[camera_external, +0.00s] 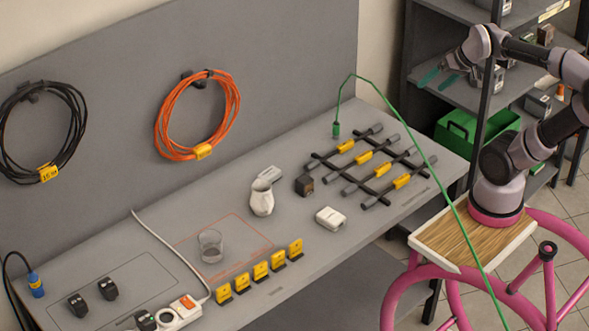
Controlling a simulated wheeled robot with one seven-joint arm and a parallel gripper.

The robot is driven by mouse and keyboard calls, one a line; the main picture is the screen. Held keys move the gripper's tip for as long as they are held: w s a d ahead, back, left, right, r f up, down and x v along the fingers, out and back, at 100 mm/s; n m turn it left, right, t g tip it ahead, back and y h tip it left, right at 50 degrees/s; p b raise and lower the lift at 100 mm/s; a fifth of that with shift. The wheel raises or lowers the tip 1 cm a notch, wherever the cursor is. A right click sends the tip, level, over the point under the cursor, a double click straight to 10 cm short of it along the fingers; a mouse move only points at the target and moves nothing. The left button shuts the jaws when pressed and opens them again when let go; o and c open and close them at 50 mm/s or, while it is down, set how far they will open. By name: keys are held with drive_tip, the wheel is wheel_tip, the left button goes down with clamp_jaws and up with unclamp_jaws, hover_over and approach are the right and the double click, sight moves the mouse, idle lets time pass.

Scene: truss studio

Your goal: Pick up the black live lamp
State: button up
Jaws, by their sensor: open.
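Several small black blocks are on the grey bench, and I cannot tell for sure which is the live lamp. One black block with a small green spot (145,320) sits at the bottom left, at the end of a white power strip (182,311). Two black blocks, one at the left (77,305) and one beside it (108,288), stand inside a thin outlined area. A dark cube (304,184) stands near the bench's middle. My gripper (441,79), with teal fingers, is open and empty, raised at the upper right in front of the shelves, far from these blocks.
A glass (210,246), a white jug (261,198), a white box (331,218) and a row of yellow tags (260,272) stand mid-bench. A black rack with grey and yellow rods (372,160) lies right. A green cable (400,115) arches over the bench's right end.

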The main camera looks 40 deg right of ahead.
drive_tip(key=w+a+f+m+g+y, duration=0.1)
drive_tip(key=w+a+f+m+g, duration=0.2)
drive_tip(key=w, duration=0.9)
drive_tip(key=m+g+y, duration=0.1)
drive_tip(key=m+g, duration=0.3)
drive_tip(key=m, duration=0.6)
hover_over(306, 178)
drive_tip(key=d, duration=0.4)
wheel_tip(306, 178, down, 30)
drive_tip(key=r, duration=0.1)
drive_tip(key=shift+m, duration=0.3)
drive_tip(key=x, duration=0.6)
drive_tip(key=shift+w, duration=0.35)
drive_tip(key=shift+s+a+x, duration=0.1)
drive_tip(key=shift+x, duration=1.3)
drive_tip(key=shift+s+a+x, duration=0.1)
drive_tip(key=shift+x, duration=1.3)
drive_tip(key=shift+r, duration=0.1)
clamp_jaws()
